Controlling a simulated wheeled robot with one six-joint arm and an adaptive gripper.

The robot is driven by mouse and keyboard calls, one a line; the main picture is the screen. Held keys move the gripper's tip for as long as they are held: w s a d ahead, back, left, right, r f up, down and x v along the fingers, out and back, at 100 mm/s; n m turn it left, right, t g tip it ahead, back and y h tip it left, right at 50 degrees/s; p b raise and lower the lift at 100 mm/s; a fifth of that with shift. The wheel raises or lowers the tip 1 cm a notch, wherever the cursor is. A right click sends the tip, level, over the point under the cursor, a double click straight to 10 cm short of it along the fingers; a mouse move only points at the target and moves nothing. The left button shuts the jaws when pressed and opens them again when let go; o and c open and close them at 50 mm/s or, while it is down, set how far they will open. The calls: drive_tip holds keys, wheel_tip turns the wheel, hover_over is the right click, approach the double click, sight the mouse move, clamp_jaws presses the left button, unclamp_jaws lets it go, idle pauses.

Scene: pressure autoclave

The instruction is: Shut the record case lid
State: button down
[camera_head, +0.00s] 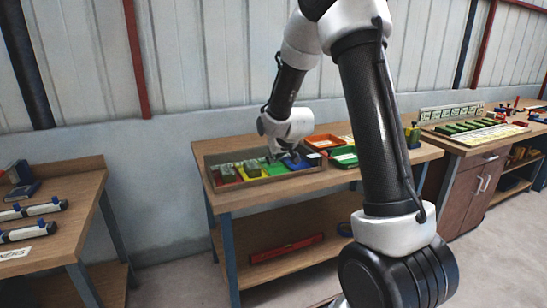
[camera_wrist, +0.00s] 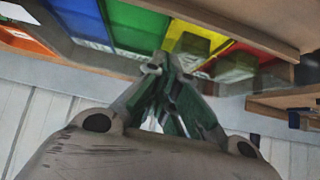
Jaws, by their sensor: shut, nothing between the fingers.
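My gripper (camera_head: 283,155) is shut and empty, low over the tray of coloured bins on the middle workbench. Its closed fingertips (camera_wrist: 166,68) show in the wrist view in front of the green bin (camera_wrist: 140,22) and the yellow bin (camera_wrist: 185,45). I cannot tell a contact there. I cannot make out a record case or its lid for certain in either view. My arm covers part of the bench's right side in the head view.
The tray (camera_head: 270,181) has raised walls and stands on the middle workbench (camera_head: 230,199). An orange bin (camera_head: 322,141) and a green one (camera_head: 345,156) lie right of it. A red level (camera_head: 287,249) lies on the lower shelf. Other benches stand left (camera_head: 84,192) and right.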

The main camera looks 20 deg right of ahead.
drive_tip(key=s+f+g, duration=0.3)
drive_tip(key=s+g, duration=0.3)
drive_tip(key=s, duration=1.7)
drive_tip(key=s+r+t, duration=0.1)
drive_tip(key=s+r, duration=1.6)
drive_tip(key=s, duration=0.1)
drive_tip(key=shift+a, duration=0.1)
